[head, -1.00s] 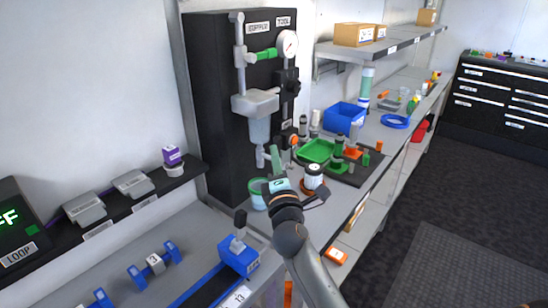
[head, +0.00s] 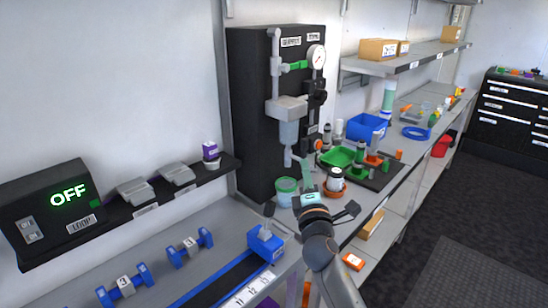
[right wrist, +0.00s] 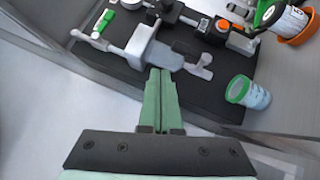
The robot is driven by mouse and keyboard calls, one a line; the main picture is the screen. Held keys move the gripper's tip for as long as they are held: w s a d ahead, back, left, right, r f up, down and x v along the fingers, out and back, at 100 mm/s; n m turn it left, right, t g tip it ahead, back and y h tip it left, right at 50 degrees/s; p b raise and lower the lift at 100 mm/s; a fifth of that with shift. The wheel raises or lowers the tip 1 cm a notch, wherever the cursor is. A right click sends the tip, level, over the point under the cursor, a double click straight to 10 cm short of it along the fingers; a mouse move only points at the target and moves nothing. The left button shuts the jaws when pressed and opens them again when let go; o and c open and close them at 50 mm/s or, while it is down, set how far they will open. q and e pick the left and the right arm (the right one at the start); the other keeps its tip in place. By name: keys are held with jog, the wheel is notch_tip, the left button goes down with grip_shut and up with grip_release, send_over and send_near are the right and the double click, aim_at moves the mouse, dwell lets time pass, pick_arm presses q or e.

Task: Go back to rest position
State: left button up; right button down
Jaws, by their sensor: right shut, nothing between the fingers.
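My right gripper (head: 307,176) is over the bench in front of the black foam proportioner panel (head: 251,110). Its green fingers are together and empty, as they also show in the right wrist view (right wrist: 158,98). A teal-rimmed clear cup (head: 287,192) stands just left of it, and a white jar with a dark band (head: 334,180) stands in an orange ring just right of it. In the right wrist view the cup (right wrist: 248,92) is to the right of the fingers, apart from them. My left gripper is not in view.
A blue clamp block (head: 265,243) stands on the bench near my right arm. A green tray (head: 338,157), a blue bin (head: 366,127) and small fittings lie farther back. The LOOP box (head: 60,208) reads OFF on the left shelf. The floor at right is clear.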

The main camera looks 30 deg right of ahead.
jog(key=s+a+f+m+g+y, duration=0.2)
jog(key=s+f+m+g, duration=0.25)
jog(key=s+f, duration=0.35)
jog(key=s+a+f+m+g+y, duration=0.1)
jog(key=s+f+m+g, duration=0.4)
jog(key=f, duration=0.5)
jog(key=s+a+f+m+g+y, duration=0.2)
jog(key=s+a+f, duration=0.15)
jog(key=s, duration=0.35)
jog(key=s+a+f+m+g+y, duration=0.1)
jog(key=s+a+f+g+y, duration=0.1)
jog(key=s+a, duration=0.3)
jog(key=s+a+f+m+g+y, duration=0.2)
jog(key=s+f, duration=0.1)
jog(key=s, duration=0.5)
jog(key=w+a+f+t, duration=0.2)
jog(key=f, duration=0.3)
jog(key=w+a+f+t+y, duration=0.1)
jog(key=w+a+f+t, duration=0.1)
jog(key=f, duration=0.3)
jog(key=shift+w+f+t+y, duration=0.15)
jog(key=shift+f+t+y, duration=0.2)
jog(key=shift+t, duration=0.4)
